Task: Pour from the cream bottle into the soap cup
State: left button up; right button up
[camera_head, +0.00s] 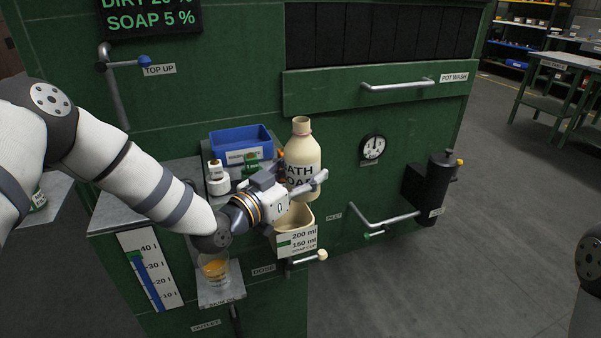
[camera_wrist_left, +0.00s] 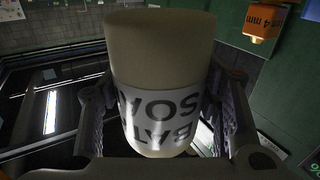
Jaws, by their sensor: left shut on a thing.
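The cream bottle (camera_head: 301,160), labelled BATH SOAP, stands about upright with its narrow neck up. My left gripper (camera_head: 299,184) is shut on its body. In the left wrist view the bottle (camera_wrist_left: 160,60) fills the middle between the two fingers, its lettering upside down. The cream soap cup (camera_head: 303,222), with 200 ml and 150 ml marks, sits on the green machine's front just below the bottle and gripper. Part of its opening is hidden by the gripper. No stream shows from the bottle. My right gripper is out of view.
A blue bin (camera_head: 240,140), a white bottle (camera_head: 217,177) and a green item stand on the ledge left of the gripper. A lever with a pale knob (camera_head: 322,255) juts out below the cup. A black canister (camera_head: 437,185) and pipe are at right.

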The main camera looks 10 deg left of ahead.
pick_arm(q)
jog(key=shift+n, duration=0.6)
jog(key=f, duration=0.2)
jog(key=d+f+b, duration=0.1)
jog(key=f, duration=0.1)
jog(key=shift+d+f+b, duration=0.1)
jog(key=shift+f+b, duration=0.2)
jog(key=shift+f, duration=0.05)
jog(key=d+f+n+t+y+b, duration=0.2)
jog(key=d+n+t+y+b, duration=0.3)
jog(key=n, duration=1.2)
jog(key=d+t+b, duration=0.1)
jog(key=d+b, duration=0.2)
jog(key=b, duration=0.2)
jog(key=shift+d+f+n+t+b, duration=0.25)
jog(key=shift+f+n+t+b, duration=0.05)
jog(key=shift+f+t+b, duration=0.1)
jog(key=shift+r+y, duration=0.25)
jog(key=shift+y, duration=0.15)
jog(key=shift+n, duration=0.5)
jog(key=shift+a+n+y+b, duration=0.15)
jog(key=shift+n+y+b, duration=0.55)
jog(key=shift+n+y, duration=1.45)
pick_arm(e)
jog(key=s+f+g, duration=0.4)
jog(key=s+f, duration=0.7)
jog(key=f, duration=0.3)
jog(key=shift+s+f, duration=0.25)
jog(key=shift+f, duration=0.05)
